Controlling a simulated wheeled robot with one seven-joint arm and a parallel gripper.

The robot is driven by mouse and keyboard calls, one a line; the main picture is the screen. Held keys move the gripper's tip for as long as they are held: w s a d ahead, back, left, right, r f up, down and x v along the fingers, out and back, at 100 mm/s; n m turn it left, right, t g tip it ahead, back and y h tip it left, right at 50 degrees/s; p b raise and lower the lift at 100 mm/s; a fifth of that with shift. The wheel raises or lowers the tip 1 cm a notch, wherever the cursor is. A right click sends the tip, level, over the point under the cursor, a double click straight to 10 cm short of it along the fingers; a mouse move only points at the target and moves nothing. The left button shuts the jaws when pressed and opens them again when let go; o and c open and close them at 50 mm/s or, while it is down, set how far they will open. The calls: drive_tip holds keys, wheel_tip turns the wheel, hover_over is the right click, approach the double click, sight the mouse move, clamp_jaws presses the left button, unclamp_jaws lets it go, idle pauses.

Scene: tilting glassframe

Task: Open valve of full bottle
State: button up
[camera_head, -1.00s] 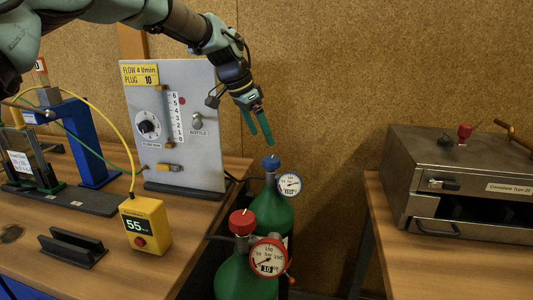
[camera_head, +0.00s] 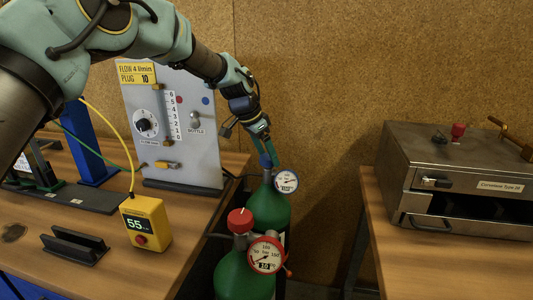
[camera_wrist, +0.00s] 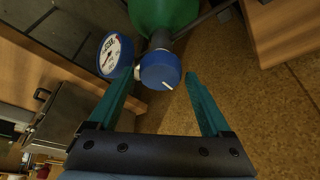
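The rear green bottle (camera_head: 268,210) has a blue valve knob and a blue-rimmed gauge (camera_head: 286,181). The front green bottle (camera_head: 242,275) has a red valve knob (camera_head: 240,220) and a red-rimmed gauge (camera_head: 266,255), its needle at the lower left. My gripper (camera_head: 267,157) is right above the rear bottle's valve, fingers pointing down, and mostly hides the knob in the head view. In the wrist view my gripper (camera_wrist: 158,80) is open, and the blue knob (camera_wrist: 160,70) with a white mark lies ahead between the fingers, with gaps on both sides.
A grey flow panel (camera_head: 180,110) stands left of the bottles on the wooden bench. A yellow meter (camera_head: 146,222) reading 55 and a black cradle (camera_head: 74,247) sit in front. A metal oven (camera_head: 455,180) stands on the right table. The bottles stand in the gap between tables.

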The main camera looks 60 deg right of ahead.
drive_tip(key=c, duration=1.1)
drive_tip(key=shift+c, duration=0.2)
drive_tip(key=n+b, duration=0.1)
drive_tip(key=n, duration=0.1)
drive_tip(key=n+t+b, duration=0.1)
drive_tip(key=n, duration=0.1)
drive_tip(key=shift+s+n+t+h, duration=0.2)
drive_tip(key=shift+n+t+h, duration=0.1)
drive_tip(key=n+t, duration=0.1)
drive_tip(key=n, duration=0.3)
drive_tip(key=shift+s+n+t+b, duration=0.15)
drive_tip(key=shift+n+t+b, duration=0.15)
drive_tip(key=shift+t+b, duration=0.1)
drive_tip(key=n, duration=0.2)
drive_tip(key=n+t+y, duration=0.1)
drive_tip(key=n, duration=0.1)
drive_tip(key=shift+t, duration=0.3)
drive_tip(key=shift+s+d+n+t+y+p, duration=0.1)
drive_tip(key=shift+n+t+y+p, duration=0.25)
drive_tip(key=shift+n, duration=0.85)
drive_tip(key=shift+n+t+y+p, duration=0.2)
drive_tip(key=shift+n+y, duration=0.25)
drive_tip(key=shift+n, duration=0.75)
